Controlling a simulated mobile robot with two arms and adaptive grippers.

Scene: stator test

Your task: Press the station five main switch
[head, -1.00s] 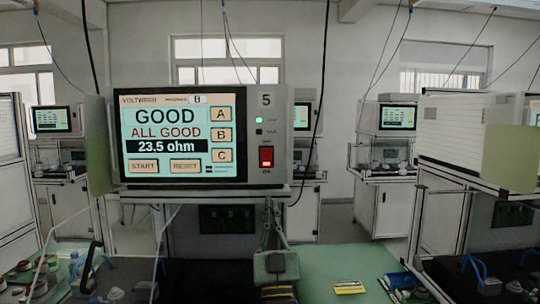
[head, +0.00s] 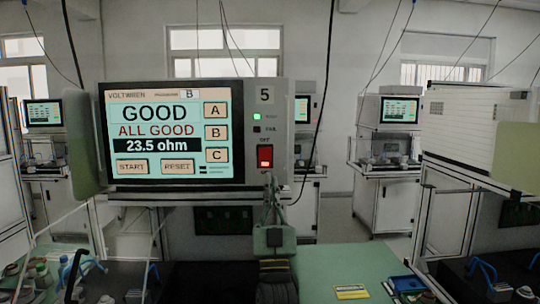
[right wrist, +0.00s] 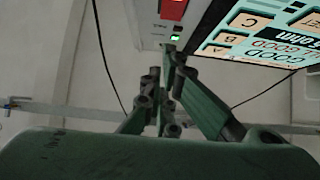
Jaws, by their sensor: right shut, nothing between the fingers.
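The station five tester (head: 264,124) has a "5" on its panel. The switch also shows at the top of the right wrist view (right wrist: 174,9). My right gripper (head: 268,180) is shut and empty, pointing up, with its fingertips just below the switch. In the right wrist view the closed fingertips (right wrist: 170,48) lie close to the panel; whether they touch it I cannot tell. My left gripper is not in view.
The tester's screen (head: 175,130) reads GOOD, ALL GOOD, 23.5 ohm. A shelf edge (head: 180,197) runs under the tester. The green mat (head: 340,262) below holds a yellow card (head: 350,292). A black cable hangs right of the tester. Other stations stand behind.

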